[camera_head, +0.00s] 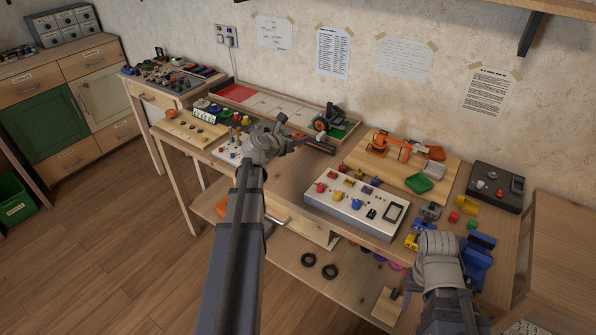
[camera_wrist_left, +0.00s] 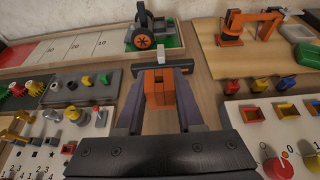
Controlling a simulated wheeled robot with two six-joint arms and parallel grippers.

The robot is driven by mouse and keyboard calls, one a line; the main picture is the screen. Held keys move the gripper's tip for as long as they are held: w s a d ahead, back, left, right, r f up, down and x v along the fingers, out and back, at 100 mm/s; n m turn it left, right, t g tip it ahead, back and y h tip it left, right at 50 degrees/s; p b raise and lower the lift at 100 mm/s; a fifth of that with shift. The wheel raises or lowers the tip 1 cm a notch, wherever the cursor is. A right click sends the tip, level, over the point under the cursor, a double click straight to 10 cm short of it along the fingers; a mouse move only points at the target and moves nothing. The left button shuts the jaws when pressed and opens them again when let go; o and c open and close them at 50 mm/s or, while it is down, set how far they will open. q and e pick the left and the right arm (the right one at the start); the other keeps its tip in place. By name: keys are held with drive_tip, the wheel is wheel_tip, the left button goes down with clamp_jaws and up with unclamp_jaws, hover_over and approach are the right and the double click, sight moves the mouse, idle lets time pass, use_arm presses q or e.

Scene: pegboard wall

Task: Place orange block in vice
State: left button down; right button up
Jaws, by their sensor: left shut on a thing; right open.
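An orange block (camera_wrist_left: 158,88) is between the fingers of my left gripper (camera_wrist_left: 158,100) in the left wrist view, and the gripper is shut on it. In the head view my left gripper (camera_head: 286,132) is over the back middle of the workbench; the block is too small to make out there. My right gripper (camera_head: 434,232) is open, low at the right front of the bench, its fingertips hard to see. A grey blocky object (camera_head: 430,211) just beyond it may be the vice, but I cannot tell for sure.
A white control panel (camera_head: 355,205) with coloured knobs lies between my arms. A wooden board (camera_head: 445,172) with an orange robot-arm model (camera_head: 392,144) stands behind it. A wheeled model (camera_head: 330,118) is near my left gripper. Small coloured blocks (camera_head: 454,217) lie at the right.

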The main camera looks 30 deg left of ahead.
sight(299, 168)
use_arm(q)
drive_tip(key=shift+f+b, duration=4.9)
drive_tip(key=shift+f, duration=0.05)
drive_tip(key=shift+f, duration=0.25)
drive_tip(key=c, duration=0.5)
unclamp_jaws()
drive_tip(key=shift+r, duration=0.1)
drive_tip(key=shift+c, duration=0.2)
drive_tip(key=shift+r, duration=0.15)
drive_tip(key=p+v, duration=0.4)
drive_tip(key=v, duration=0.7)
drive_tip(key=shift+s, duration=0.1)
drive_tip(key=shift+s+r+p, duration=0.15)
drive_tip(key=shift+s+p, duration=0.15)
drive_tip(key=shift+s, duration=0.1)
